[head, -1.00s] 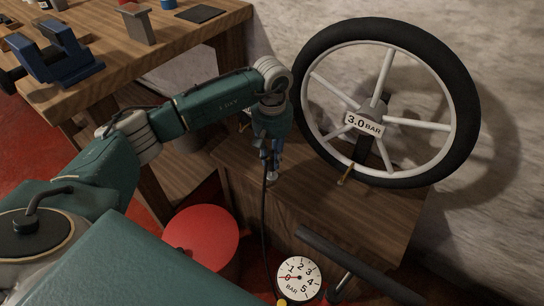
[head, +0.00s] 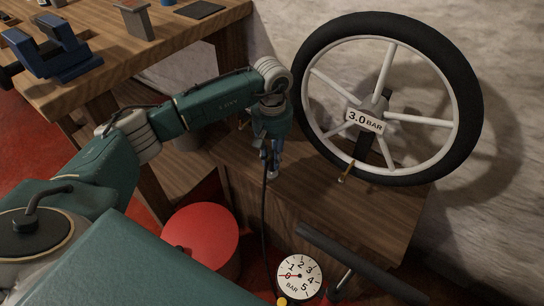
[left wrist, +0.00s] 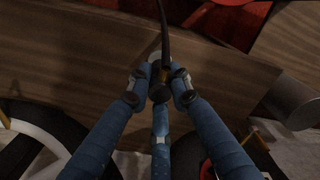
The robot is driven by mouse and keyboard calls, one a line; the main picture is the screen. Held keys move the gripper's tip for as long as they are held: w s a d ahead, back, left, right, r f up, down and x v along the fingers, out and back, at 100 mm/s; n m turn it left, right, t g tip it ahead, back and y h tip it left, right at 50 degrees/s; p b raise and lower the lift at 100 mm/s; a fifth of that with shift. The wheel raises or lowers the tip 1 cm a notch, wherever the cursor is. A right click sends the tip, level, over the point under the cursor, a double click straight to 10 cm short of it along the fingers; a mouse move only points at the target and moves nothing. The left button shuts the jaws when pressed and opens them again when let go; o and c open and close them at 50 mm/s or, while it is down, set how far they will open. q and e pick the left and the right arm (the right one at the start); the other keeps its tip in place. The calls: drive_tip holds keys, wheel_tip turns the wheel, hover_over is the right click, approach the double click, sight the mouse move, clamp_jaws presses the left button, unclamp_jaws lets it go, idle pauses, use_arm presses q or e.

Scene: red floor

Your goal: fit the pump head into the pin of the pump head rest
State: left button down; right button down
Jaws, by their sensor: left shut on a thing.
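My left gripper (head: 271,172) points down over the wooden box top, below and left of the wheel. In the left wrist view its blue fingers (left wrist: 160,84) are shut on the dark pump head (left wrist: 159,92), which has a brass-coloured part. A black hose (head: 264,215) hangs from the grip; it also shows in the left wrist view (left wrist: 164,25). In the head view the fingers mostly hide the pump head. I cannot make out the rest's pin clearly, nor tell whether the pump head touches it. My right gripper is not in view.
A black-tyred wheel (head: 470,115) with a "3.0 BAR" plate stands on the wooden box (head: 375,215), its brass valve (head: 345,172) low in front. A gauge (head: 299,277), a dark bar (head: 350,262) and a red round object (head: 200,238) are in front. A workbench (head: 150,60) stands left.

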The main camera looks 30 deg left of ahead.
use_arm(q)
drive_tip(key=shift+f+b, duration=0.3)
drive_tip(key=shift+f, duration=0.2)
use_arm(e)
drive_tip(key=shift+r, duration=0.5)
use_arm(q)
drive_tip(key=shift+f, duration=0.1)
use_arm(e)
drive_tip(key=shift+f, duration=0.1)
use_arm(q)
drive_tip(key=shift+f+b, duration=0.3)
drive_tip(key=shift+b, duration=0.1)
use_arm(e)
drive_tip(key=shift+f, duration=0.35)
use_arm(q)
drive_tip(key=shift+f, duration=0.2)
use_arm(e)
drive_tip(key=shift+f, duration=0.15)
use_arm(q)
drive_tip(key=c, duration=1.5)
unclamp_jaws()
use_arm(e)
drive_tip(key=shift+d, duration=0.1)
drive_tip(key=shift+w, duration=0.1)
